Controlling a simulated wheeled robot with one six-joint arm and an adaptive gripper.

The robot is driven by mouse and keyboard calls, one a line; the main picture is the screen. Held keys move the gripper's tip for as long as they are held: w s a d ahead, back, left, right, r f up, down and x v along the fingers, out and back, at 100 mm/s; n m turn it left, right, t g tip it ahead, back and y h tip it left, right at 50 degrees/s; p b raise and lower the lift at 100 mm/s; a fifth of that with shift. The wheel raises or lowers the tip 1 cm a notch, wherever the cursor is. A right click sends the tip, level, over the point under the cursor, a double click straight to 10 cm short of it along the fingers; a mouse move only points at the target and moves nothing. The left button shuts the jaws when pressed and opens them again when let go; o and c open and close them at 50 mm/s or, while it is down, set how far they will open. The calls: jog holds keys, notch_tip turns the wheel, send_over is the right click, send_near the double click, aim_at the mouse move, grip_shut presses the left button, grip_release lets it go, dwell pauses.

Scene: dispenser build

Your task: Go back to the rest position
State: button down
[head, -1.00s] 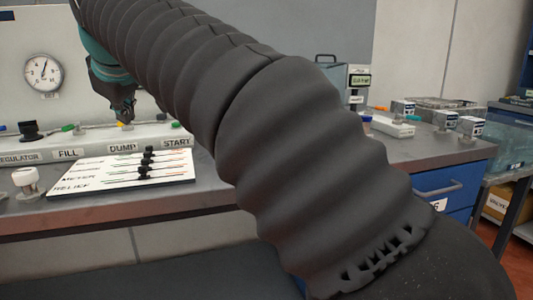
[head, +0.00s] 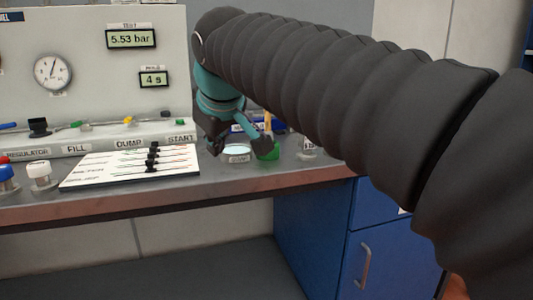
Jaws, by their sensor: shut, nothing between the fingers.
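My gripper (head: 238,142) is teal and dark grey and hangs from my dark ribbed arm, right of the test panel's START label. It is shut and holds nothing. It is above the bench, near a small round white-topped dish (head: 236,154) and a green item (head: 268,151); whether it touches either cannot be told. My arm hides much of the bench to the right.
The test panel (head: 100,70) has a gauge (head: 53,72) and displays reading 5.53 bar and 4 s. A white board (head: 110,174) with black sliders lies before it. A blue cabinet (head: 310,222) is under the bench (head: 230,182).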

jog(key=s+d+f+m+g+h, duration=0.1)
jog(key=s+d+f+m, duration=0.4)
jog(key=s+d+f, duration=0.5)
jog(key=s+d+f+m+g+h, duration=0.1)
jog(key=s+d+f+m, duration=0.4)
jog(key=s+d+f, duration=0.4)
jog(key=d+f, duration=0.6)
jog(key=f, duration=0.1)
jog(key=shift+s+f+m+h, duration=0.3)
jog(key=shift+s, duration=0.1)
dwell(5.0)
